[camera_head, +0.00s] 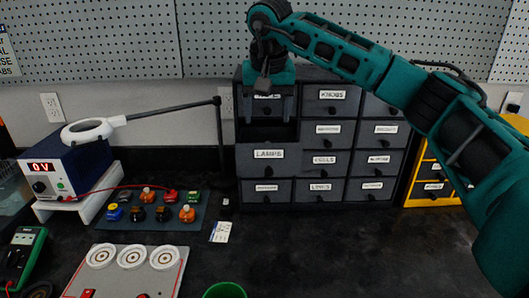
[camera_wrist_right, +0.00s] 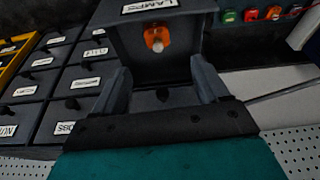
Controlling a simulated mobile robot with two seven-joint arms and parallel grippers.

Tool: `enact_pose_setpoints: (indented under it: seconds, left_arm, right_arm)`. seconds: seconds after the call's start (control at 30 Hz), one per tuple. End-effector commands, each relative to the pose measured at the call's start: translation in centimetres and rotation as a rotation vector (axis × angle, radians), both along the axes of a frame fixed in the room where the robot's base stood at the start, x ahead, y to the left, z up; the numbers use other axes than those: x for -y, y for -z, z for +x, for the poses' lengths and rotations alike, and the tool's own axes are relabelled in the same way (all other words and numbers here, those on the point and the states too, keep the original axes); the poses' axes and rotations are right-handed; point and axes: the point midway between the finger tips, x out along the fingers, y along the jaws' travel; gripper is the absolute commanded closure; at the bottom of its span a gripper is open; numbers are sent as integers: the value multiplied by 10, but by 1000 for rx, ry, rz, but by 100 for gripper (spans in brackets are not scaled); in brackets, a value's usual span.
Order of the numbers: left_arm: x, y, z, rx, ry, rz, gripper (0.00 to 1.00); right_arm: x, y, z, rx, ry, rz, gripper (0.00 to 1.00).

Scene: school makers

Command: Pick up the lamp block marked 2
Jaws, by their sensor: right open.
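The drawer labelled LAMPS (camera_head: 265,166) stands pulled out of the dark cabinet. In the right wrist view an orange lamp block (camera_wrist_right: 157,38) with a pale bulb sits inside this drawer. No number can be read on it. My right gripper (camera_head: 268,103) is above the open drawer, pointing down. In the wrist view its two fingers (camera_wrist_right: 160,78) are spread wide and empty, with the orange block seen beyond and between their tips. In the head view the block is hidden by the drawer front and my gripper. My left gripper is in neither view.
A dark mat (camera_head: 140,227) holds several coloured blocks, two of them orange. A power supply (camera_head: 65,170) reading 0 V, a grey board (camera_head: 118,280) with three round sockets, a green cup (camera_head: 225,290) and a yellow cabinet (camera_head: 425,180) are around. The bench's right front is clear.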

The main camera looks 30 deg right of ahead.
Motion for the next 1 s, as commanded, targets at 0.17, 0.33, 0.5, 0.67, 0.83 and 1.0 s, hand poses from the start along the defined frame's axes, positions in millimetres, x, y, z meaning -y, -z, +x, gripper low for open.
enact_pose_setpoints:
  seconds: [0.17, 0.33, 0.5, 0.67, 0.83, 1.0]
  left_arm:
    - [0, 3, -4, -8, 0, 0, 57]
    - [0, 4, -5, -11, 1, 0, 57]
    - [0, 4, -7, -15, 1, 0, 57]
    - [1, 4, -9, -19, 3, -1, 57]
    - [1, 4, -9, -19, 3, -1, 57]
    - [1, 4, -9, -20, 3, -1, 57]
  right_arm:
    - [5, 35, 8, -3, 0, 1, 26]
    - [7, 52, 13, -2, -1, 3, 26]
    - [10, 66, 15, -3, 1, 3, 26]
    - [14, 90, 19, -2, 0, 4, 26]
    - [16, 104, 23, 0, 0, 4, 26]
    - [16, 105, 23, 1, 0, 4, 26]
